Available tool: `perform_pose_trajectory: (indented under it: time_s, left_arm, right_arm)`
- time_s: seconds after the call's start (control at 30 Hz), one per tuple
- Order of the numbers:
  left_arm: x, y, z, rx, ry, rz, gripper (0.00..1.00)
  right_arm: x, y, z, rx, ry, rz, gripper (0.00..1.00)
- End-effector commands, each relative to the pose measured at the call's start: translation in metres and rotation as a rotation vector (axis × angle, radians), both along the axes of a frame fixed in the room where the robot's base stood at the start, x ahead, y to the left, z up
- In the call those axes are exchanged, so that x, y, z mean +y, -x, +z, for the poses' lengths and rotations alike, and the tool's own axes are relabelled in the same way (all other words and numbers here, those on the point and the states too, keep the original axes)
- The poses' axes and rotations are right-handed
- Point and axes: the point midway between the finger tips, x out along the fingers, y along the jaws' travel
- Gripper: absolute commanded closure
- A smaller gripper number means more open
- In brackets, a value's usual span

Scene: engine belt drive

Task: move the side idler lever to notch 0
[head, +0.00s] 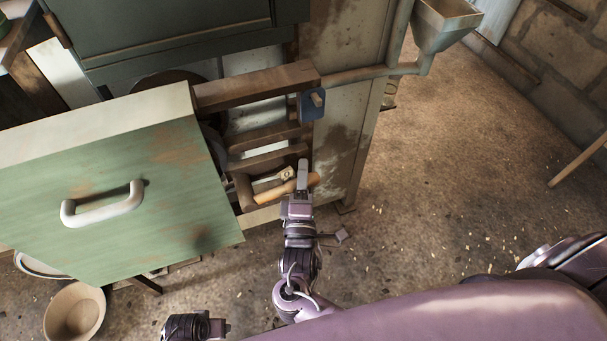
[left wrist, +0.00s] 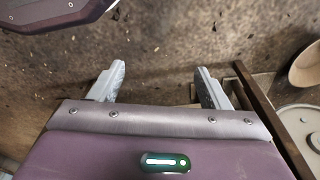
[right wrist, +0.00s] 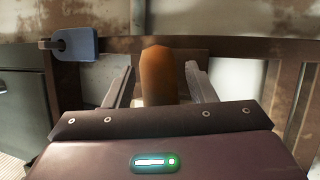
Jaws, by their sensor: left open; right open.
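An orange-brown rounded wooden handle (head: 300,185), which looks like the side idler lever's grip, sticks out to the right of the engine's lower wooden frame in the head view. It also shows upright between the fingers in the right wrist view (right wrist: 157,75). My right gripper (head: 303,175) is open at this handle, one finger on each side with gaps visible. The handle's base and any notches are hidden or too small to tell. My left gripper (left wrist: 159,70) is open and empty over the floor.
A green panel with a pale handle (head: 103,203) stands at the left. A blue plate with a peg (head: 313,103) sits on the frame above the right gripper. A bowl (head: 75,312) is on the floor at lower left. The floor (head: 450,170) to the right is mostly clear.

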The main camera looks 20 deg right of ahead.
Motion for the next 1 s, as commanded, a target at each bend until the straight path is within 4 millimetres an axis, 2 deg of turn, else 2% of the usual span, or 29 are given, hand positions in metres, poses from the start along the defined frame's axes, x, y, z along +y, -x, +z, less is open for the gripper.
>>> perform_pose_trajectory:
  time_s: [0.27,0.67,0.9,1.0]
  left_arm:
    - [0.000,0.000,0.000,0.001,0.000,-0.001,0.30]
    - [0.000,0.000,0.000,0.001,0.000,-0.001,0.30]
    - [0.000,0.000,0.002,-0.005,0.001,0.000,0.30]
    - [0.005,0.006,-0.015,-0.001,-0.005,0.010,0.30]
  right_arm:
    - [-0.001,-0.003,0.001,0.000,0.001,0.000,0.50]
    - [-0.001,-0.002,0.000,0.000,0.000,0.000,0.99]
    - [-0.001,-0.002,0.002,0.001,0.007,-0.001,1.00]
    - [0.000,-0.003,0.007,0.000,0.030,0.000,1.00]
